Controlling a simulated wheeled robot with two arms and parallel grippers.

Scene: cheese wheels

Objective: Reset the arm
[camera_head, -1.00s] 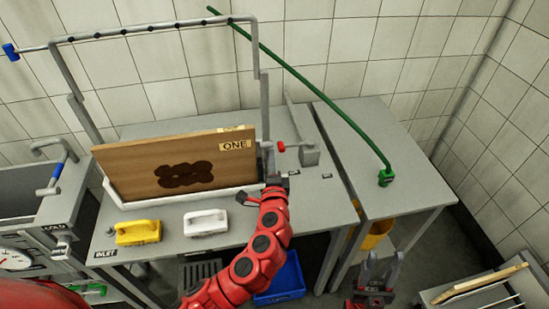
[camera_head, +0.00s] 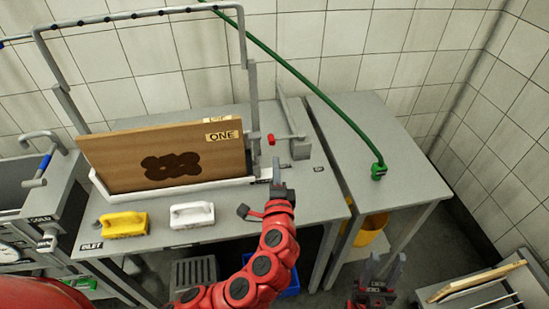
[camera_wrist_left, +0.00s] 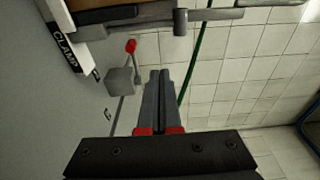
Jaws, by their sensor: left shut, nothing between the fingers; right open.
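My left arm is red and comes in from the bottom of the head view. My left gripper (camera_head: 277,160) points away from me above the grey table, just right of the board's right end. Its fingers are shut and empty; they also show together in the left wrist view (camera_wrist_left: 160,75). My right gripper (camera_head: 387,262) is at the lower right in the head view, open and empty, in front of the side table.
A brown board (camera_head: 165,158) marked ONE stands in a white tray (camera_head: 175,191). A yellow brush (camera_head: 122,225) and a white brush (camera_head: 191,215) lie in front. A red-tipped lever (camera_head: 271,139) is near my left gripper. A green hose (camera_head: 320,95) reaches the side table (camera_head: 400,170).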

